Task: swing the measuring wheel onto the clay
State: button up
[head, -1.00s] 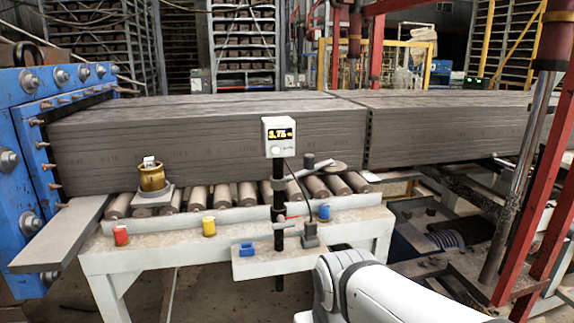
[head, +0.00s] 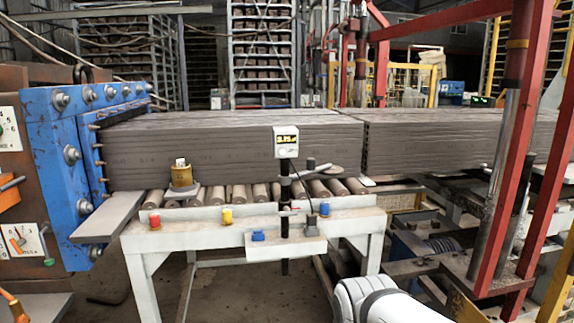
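The long grey-brown clay column (head: 215,146) lies across the roller table, with a cut line between its left and right parts. A black post (head: 284,222) stands in front of it and carries a white box with a lit display (head: 286,142). A short arm (head: 300,168) beside the post leads toward a thin grey disc, seemingly the measuring wheel (head: 327,168), at the lower front of the clay. I cannot tell whether the disc touches the clay. My white arm shows at the bottom right of centre; my gripper is out of view.
A brass pot (head: 182,174) stands on a small plate by the rollers. Red, yellow and blue knobs line the table front (head: 250,224). A blue press (head: 95,150) is at left. Red and steel posts (head: 505,150) stand at right. Floor shows below the table.

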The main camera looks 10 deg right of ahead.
aim_at(328, 170)
jog(key=u, duration=0.25)
jog(key=i, duration=1.2)
jog(key=z, duration=0.3)
